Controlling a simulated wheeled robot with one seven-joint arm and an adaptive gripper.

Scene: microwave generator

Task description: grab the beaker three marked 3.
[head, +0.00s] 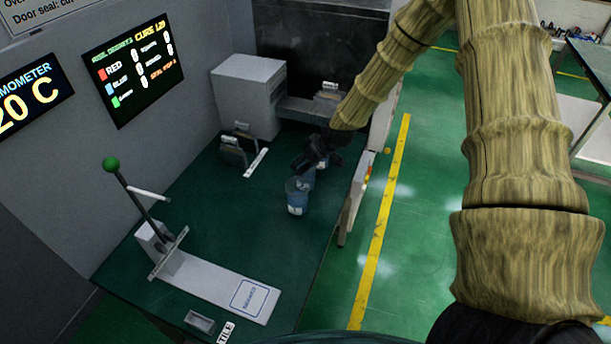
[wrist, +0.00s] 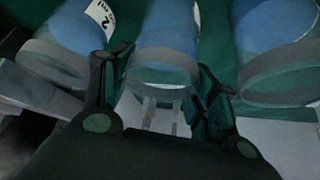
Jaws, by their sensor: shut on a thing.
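Three clear beakers with blue contents show in the wrist view. The left beaker (wrist: 70,45) has a white label that seems to read 2. The middle beaker (wrist: 165,40) lies between the fingers of my gripper (wrist: 160,105), which is shut on it; its label is only a sliver at its right edge, so its number cannot be read. The right beaker (wrist: 275,50) shows no label. In the head view my gripper (head: 318,155) is over the bench, just behind the front beaker (head: 297,197). Another beaker there is partly hidden by it.
The green bench (head: 230,215) is clear left of the beakers. A lever press (head: 155,235) with a white base plate stands at the front left. A grey cabinet (head: 248,95) stands at the back.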

